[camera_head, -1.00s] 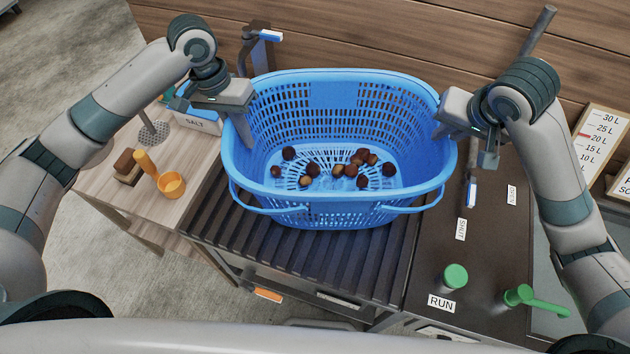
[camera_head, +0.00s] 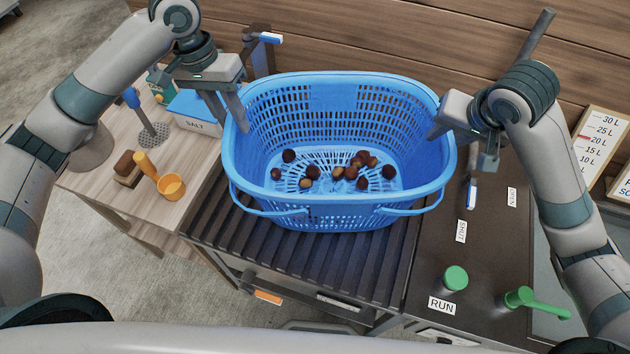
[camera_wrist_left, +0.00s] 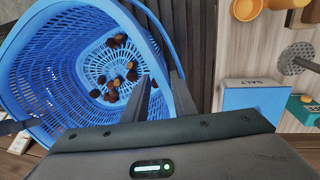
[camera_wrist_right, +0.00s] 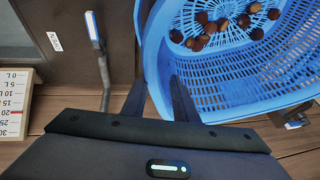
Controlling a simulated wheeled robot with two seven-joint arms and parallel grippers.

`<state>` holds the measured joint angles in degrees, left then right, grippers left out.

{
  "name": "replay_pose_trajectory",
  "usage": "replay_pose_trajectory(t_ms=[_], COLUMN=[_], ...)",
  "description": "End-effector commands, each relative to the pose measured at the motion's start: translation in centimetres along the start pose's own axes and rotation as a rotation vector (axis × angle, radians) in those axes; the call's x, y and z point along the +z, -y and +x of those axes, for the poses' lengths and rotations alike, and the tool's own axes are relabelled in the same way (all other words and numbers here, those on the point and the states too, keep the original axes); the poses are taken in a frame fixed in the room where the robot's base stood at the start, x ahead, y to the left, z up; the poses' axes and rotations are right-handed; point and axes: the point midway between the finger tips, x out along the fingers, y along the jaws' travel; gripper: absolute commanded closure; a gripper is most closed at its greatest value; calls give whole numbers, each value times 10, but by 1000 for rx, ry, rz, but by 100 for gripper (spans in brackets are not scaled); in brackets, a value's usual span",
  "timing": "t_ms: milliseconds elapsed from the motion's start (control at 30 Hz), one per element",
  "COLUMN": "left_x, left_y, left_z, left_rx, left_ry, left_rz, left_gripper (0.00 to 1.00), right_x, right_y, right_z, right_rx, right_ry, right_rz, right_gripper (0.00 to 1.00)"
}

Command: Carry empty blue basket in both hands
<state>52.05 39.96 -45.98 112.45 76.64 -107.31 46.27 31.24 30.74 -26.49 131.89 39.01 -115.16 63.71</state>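The blue basket (camera_head: 290,217) stands upright on the dark slatted surface, with several brown chestnuts (camera_head: 347,170) on its floor, so it is not empty. My left gripper (camera_head: 232,122) is at its left rim. In the left wrist view its fingers (camera_wrist_left: 163,78) are apart, one on each side of the rim. My right gripper (camera_head: 436,135) is at the right rim. In the right wrist view its fingers (camera_wrist_right: 157,80) are also apart, with the basket's rim (camera_wrist_right: 152,60) between them. Contact of the fingers with the rim cannot be told.
A side table at left holds an orange cup (camera_head: 171,187), a brush (camera_head: 127,165) and a blue SALT box (camera_head: 196,113). Right of the basket are a green RUN button (camera_head: 455,278), a green handle (camera_head: 535,302) and a lever (camera_head: 471,190). A wooden wall stands behind.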

Motion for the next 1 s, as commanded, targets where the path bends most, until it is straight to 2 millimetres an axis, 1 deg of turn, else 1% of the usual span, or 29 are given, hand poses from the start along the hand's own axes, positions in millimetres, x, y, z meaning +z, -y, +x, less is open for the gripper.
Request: replay_pose_trajectory(t_ms=[33,200,300,400,533,1000], left_x=[-1,0,0,0,0,0], left_y=[0,0,0,0,0,0], left_z=[-11,-38,-50,-57,-61,-61], left_rx=[-1,-1,-1,-1,-1,-1], left_ry=[-4,-2,-3,0,0,0], left_rz=[1,1,1,1,0,0], left_gripper=[75,75,75,75,75,75], right_x=[0,0,0,0,0,-1], right_y=[0,0,0,0,0,0], right_z=[0,0,0,0,0,-3], right_rx=[0,0,0,0,0,-1], right_ry=[0,0,0,0,0,-2], right_rz=[0,0,0,0,0,-1], right_gripper=[74,74,74,74,74,74])
